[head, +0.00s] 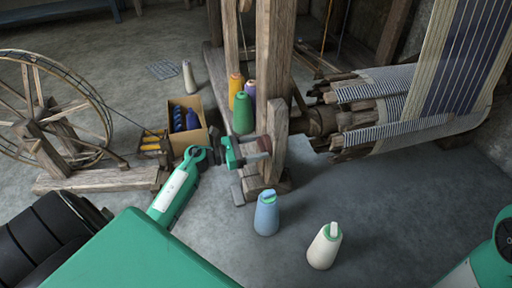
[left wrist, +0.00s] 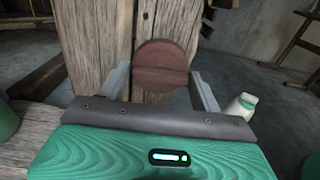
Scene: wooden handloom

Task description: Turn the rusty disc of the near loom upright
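The rusty disc (left wrist: 162,66) is reddish brown and round, on the face of the near loom's wooden upright post (head: 272,85). A raised bar runs across its middle, nearly level in the left wrist view. In the head view the disc is small and partly hidden behind my gripper. My left gripper (head: 257,150) is at the post, in front of the disc. In the left wrist view my left gripper (left wrist: 160,88) is open, one grey finger on each side of the disc; I see no clear contact. My right gripper is out of view.
A blue cone (head: 267,214) and a white cone (head: 324,246) stand on the floor in front of the post. Green, yellow and purple cones stand behind my gripper. A box of spools (head: 207,112) and a spinning wheel (head: 60,105) are left. Floor at right front is clear.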

